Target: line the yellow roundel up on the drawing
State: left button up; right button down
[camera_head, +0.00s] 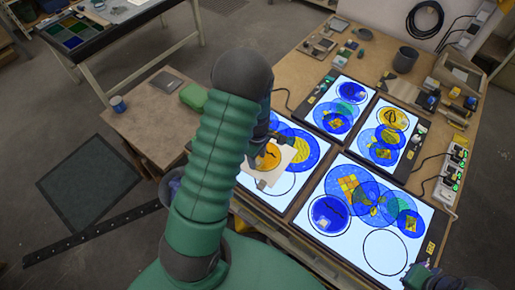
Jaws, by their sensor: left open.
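The yellow roundel (268,157) shows a dark mark and lies at the left light panel, with a pale square piece (286,157) around or under it. My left gripper (268,168) is open right at the roundel. My green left arm hides the panel's left part, and I cannot tell whether the fingers touch the roundel. The drawing on this panel (289,203) has blue discs at its upper right and a black circle outline below the roundel, partly hidden. My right gripper (424,278) is only partly seen at the bottom right edge; its jaws are unclear.
Three other lit panels with coloured discs stand to the right; the front one (345,252) has an empty circle outline. A dark cup (405,59), small tools and a power strip (453,170) line the bench. A blue mug (118,105) stands on the wooden table at left.

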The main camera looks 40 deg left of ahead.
pick_arm(q)
notch_tip(320, 180, up, 16)
jog(key=s+d+f+m+t+b, duration=0.1)
jog(key=s+d+f+m+b, duration=0.1)
jog(key=d+m, duration=0.6)
jog(key=s+d+f+m+t+b, duration=0.1)
jog(key=s+d+f+m, duration=0.3)
jog(key=d+m, duration=0.4)
jog(key=m+b, duration=0.1)
jog(key=m, duration=0.2)
jog(key=shift+d+m+t, duration=0.2)
jog(key=shift+m+t, duration=0.1)
jog(key=shift+m, duration=0.1)
jog(key=shift+s+d, duration=0.15)
jog(key=shift+d, duration=0.15)
